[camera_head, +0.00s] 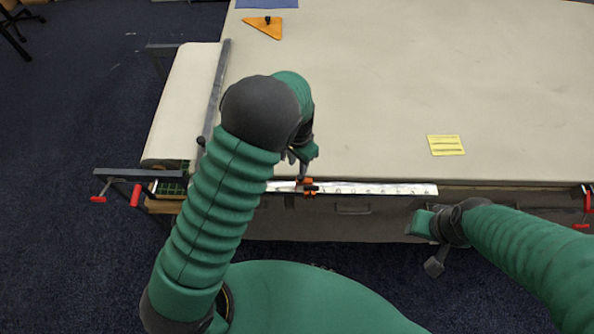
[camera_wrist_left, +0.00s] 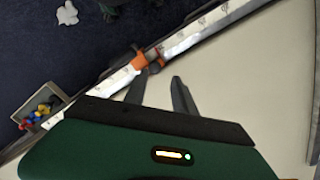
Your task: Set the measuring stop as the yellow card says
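The measuring stop (camera_head: 306,187) is a small orange and black slider on a white ruler strip (camera_head: 375,188) along the table's front edge. The stop also shows in the left wrist view (camera_wrist_left: 146,60), just beyond my fingertips. My left gripper (camera_head: 298,165) is over the edge at the stop; in the left wrist view its two fingers (camera_wrist_left: 160,88) stand apart with nothing visible between them. The yellow card (camera_head: 446,145) lies flat on the cloth at the right; its lines are too small to read. My right gripper (camera_head: 432,245) hangs in front of the table, its fingers unclear.
An orange triangle (camera_head: 264,26) with a black knob lies at the far left of the table. A grey bar (camera_head: 216,95) runs along the left edge beside a cloth roll (camera_head: 182,105). Red-handled clamps (camera_head: 136,195) sit at the front corners. The middle cloth is clear.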

